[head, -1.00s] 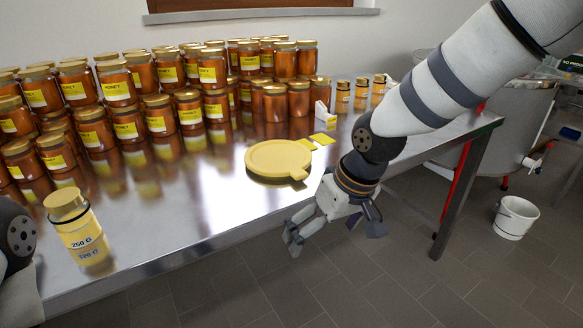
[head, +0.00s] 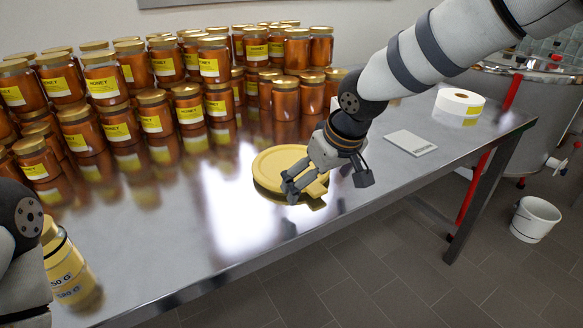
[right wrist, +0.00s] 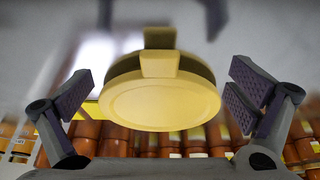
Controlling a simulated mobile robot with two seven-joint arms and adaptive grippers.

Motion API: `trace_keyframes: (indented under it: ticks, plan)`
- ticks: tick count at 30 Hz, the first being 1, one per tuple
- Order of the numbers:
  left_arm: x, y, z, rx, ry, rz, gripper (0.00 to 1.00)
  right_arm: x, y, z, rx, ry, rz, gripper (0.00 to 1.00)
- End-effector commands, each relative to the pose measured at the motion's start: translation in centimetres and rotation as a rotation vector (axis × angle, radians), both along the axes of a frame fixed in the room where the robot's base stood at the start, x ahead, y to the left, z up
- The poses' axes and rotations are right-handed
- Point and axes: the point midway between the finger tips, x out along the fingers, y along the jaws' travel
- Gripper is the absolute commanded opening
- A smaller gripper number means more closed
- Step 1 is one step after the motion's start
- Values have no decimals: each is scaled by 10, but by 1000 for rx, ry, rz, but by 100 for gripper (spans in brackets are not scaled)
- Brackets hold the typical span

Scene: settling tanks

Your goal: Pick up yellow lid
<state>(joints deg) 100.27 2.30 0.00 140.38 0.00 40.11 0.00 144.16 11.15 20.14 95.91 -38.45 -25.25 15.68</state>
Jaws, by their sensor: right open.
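The yellow lid (head: 270,162) is a flat round disc with a short tab, lying on the steel table. My right gripper (head: 303,184) is open at the lid's near right side, around the tab, and covers part of the lid in the head view. In the right wrist view the lid (right wrist: 160,105) shows between the two spread fingers, its tab toward the top, with a gap on each side. I cannot tell whether either finger touches it. My left arm shows at the left edge of the head view, but its gripper does not.
Many honey jars (head: 155,115) crowd the back left of the steel table (head: 215,230). A jar with a yellow label (head: 68,272) stands near left, partly behind my left arm. A white card (head: 411,142) and a label roll (head: 459,103) lie right. A white bucket (head: 535,218) is on the floor.

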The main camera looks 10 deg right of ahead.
Motion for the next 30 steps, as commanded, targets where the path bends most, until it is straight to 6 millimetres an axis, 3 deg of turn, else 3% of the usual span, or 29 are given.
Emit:
trace_keyframes:
  ticks: [1,8,20,30]
  plan:
    - [-2,0,-2,0,7,0,78,1,1,-7,0,5,0,100]
    - [-1,0,-1,0,5,0,78,2,1,-6,1,0,-1,98]
    - [-1,0,-1,0,5,0,78,2,1,-7,1,2,-1,7]
    - [-2,0,-1,0,6,0,78,1,1,-8,-1,5,0,4]
